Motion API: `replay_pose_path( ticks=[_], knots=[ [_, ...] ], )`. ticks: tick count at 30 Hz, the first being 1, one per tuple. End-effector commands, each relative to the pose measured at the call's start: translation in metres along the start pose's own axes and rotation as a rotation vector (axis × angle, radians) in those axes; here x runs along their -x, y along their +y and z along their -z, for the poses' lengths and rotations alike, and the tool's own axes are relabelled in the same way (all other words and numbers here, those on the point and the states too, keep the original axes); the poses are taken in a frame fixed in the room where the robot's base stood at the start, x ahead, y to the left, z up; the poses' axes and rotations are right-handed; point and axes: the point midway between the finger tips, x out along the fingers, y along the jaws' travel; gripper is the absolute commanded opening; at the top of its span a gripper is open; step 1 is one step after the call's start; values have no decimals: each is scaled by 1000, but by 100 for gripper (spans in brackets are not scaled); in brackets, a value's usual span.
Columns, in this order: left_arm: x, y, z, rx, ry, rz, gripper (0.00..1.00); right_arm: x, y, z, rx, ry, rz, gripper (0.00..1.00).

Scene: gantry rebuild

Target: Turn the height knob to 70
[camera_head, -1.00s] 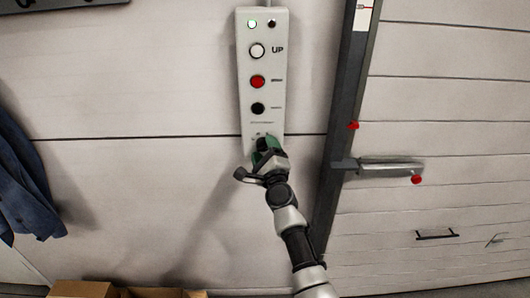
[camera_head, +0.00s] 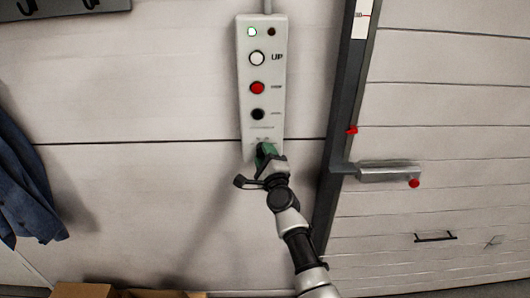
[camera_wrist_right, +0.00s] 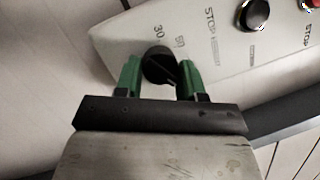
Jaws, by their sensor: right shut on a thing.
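The height knob (camera_wrist_right: 158,68) is a round black knob at the lower end of the pale control panel (camera_head: 247,90). In the right wrist view it sits between the green fingers of my right gripper (camera_wrist_right: 160,78), which is shut on it. The printed numbers 30 and 50 show beside the knob; a 70 mark and the exact pointer setting cannot be made out. In the head view my right gripper (camera_head: 265,156) covers the knob at the panel's bottom. My left gripper is not in view.
Above the knob are a black button (camera_head: 258,114), a red button (camera_head: 257,88) and a white UP button (camera_head: 257,58). A dark vertical rail (camera_head: 340,140) with a horizontal arm (camera_head: 385,172) stands to the right. A blue jacket (camera_head: 25,190) hangs at left; cardboard boxes (camera_head: 85,290) are below.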

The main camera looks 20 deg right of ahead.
Motion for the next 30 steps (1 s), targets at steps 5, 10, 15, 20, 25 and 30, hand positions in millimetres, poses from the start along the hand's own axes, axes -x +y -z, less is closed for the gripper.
replay_pose_path(
  ticks=[5, 10, 15, 20, 25, 30],
  knots=[
    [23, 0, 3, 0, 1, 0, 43, -1, -5, -1, 139, -7, -47, 15],
    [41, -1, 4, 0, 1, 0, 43, 0, -6, -2, 278, -16, -91, 15],
    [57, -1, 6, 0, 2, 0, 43, 0, -6, -1, 406, -24, -132, 15],
    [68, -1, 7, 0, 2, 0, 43, 0, -6, -1, 501, -30, -163, 15],
    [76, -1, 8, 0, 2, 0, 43, 0, -6, -1, 572, -34, -184, 15],
    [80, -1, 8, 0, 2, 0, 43, 0, -4, 0, 611, -36, -197, 15]
  ],
)
